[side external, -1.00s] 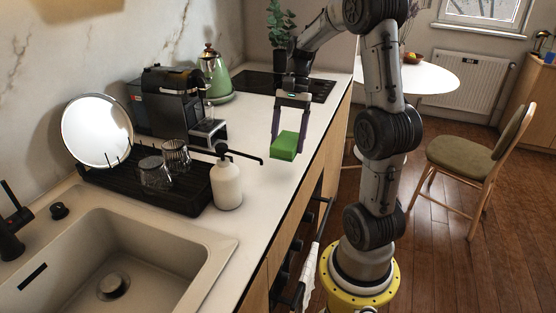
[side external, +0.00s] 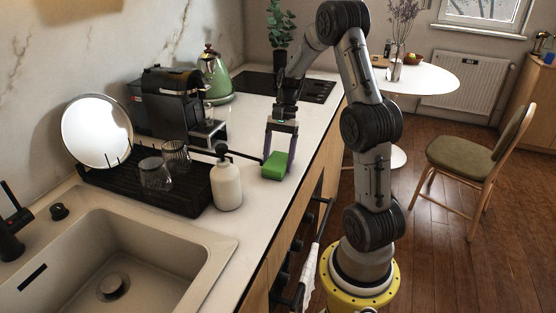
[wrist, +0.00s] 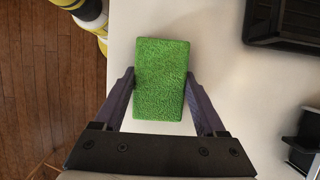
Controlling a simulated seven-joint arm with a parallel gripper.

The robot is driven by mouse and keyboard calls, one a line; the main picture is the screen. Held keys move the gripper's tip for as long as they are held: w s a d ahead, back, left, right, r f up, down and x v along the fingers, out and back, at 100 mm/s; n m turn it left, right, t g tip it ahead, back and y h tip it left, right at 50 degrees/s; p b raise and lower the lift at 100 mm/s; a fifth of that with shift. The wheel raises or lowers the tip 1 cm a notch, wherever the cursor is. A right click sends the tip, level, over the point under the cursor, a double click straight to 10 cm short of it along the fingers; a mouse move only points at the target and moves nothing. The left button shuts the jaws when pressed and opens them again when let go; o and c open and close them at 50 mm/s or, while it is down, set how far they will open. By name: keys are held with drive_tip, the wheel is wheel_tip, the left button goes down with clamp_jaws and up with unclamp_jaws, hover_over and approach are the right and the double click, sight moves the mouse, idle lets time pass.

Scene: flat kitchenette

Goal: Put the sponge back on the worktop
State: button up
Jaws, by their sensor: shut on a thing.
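The green sponge (side external: 275,166) is between the two fingers of my gripper (side external: 279,165) over the white worktop (side external: 240,245). It is at or just above the surface; I cannot tell whether it touches. In the wrist view the sponge (wrist: 161,78) lies flat, and my gripper's fingers (wrist: 161,98) press against its two long sides near its lower end. The worktop (wrist: 215,60) shows around it. My gripper is shut on the sponge.
A white soap dispenser (side external: 227,184) with a long black spout stands left of the sponge. A black dish rack (side external: 190,205) with glasses, a coffee machine (side external: 166,105) and a green kettle (side external: 214,78) stand along the wall. The worktop's front edge is close on the right.

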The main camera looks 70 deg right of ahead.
drive_tip(key=shift+f, duration=0.15)
drive_tip(key=o, duration=1.1)
drive_tip(key=shift+o, duration=0.2)
drive_tip(key=v, duration=1.2)
drive_tip(key=s+a+r+n+t+h, duration=0.1)
drive_tip(key=a+r+n+h, duration=0.2)
drive_tip(key=a, duration=0.5)
drive_tip(key=s+a+r+n+h, duration=0.1)
drive_tip(key=a+r+n, duration=0.1)
drive_tip(key=a+n, duration=0.45)
drive_tip(key=s+a+f+n+t, duration=0.2)
drive_tip(key=s+a+n+t, duration=0.2)
drive_tip(key=s+a+n, duration=0.4)
drive_tip(key=s+a, duration=0.1)
drive_tip(key=a, duration=0.3)
drive_tip(key=shift+t, duration=0.3)
